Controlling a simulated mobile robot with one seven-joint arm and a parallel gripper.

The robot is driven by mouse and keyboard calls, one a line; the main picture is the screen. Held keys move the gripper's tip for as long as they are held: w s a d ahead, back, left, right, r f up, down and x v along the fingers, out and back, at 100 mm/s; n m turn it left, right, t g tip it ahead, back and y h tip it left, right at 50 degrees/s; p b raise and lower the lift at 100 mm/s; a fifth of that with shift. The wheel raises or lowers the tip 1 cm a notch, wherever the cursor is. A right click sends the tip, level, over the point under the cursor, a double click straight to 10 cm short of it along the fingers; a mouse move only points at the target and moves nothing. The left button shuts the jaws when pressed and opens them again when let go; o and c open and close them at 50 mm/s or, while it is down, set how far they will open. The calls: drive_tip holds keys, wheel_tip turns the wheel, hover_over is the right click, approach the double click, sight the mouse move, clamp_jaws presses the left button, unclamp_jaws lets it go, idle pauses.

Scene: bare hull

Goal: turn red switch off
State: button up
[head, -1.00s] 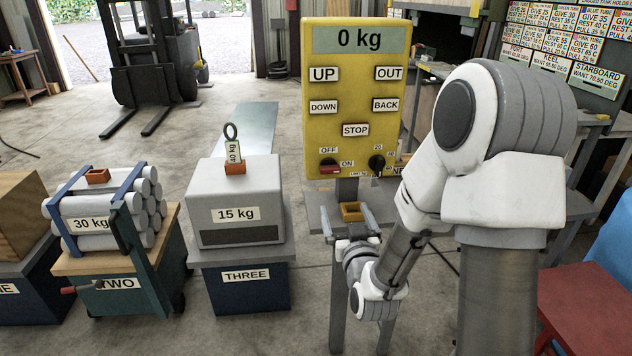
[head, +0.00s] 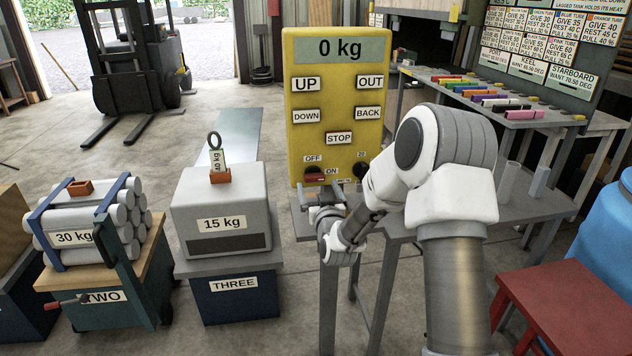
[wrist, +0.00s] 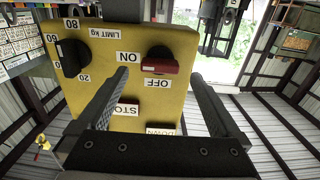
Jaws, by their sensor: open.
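The red switch (head: 315,176) is low on the left of the yellow control panel (head: 296,140), with OFF above it and ON to its right. In the wrist view, the picture is upside down and the red switch (wrist: 160,67) shows a dark round base and a red bar lying level. My gripper (head: 326,192) is close in front of the panel's lower left part. In the wrist view my gripper (wrist: 160,78) is open and empty, its two fingers on either side of the switch in the picture. I cannot tell whether a finger touches it.
A black limit knob (wrist: 70,58) is beside the switch. The panel stands on a grey bench (head: 470,215). A grey 15 kg block (head: 222,205) and a 30 kg stack of cylinders (head: 100,222) stand to the left. A red table (head: 560,300) is at the right.

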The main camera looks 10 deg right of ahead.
sight(315, 180)
drive_tip(key=shift+w, duration=1.6)
drive_tip(key=shift+c, duration=0.2)
drive_tip(key=c, duration=1.3)
drive_tip(key=shift+c, duration=0.2)
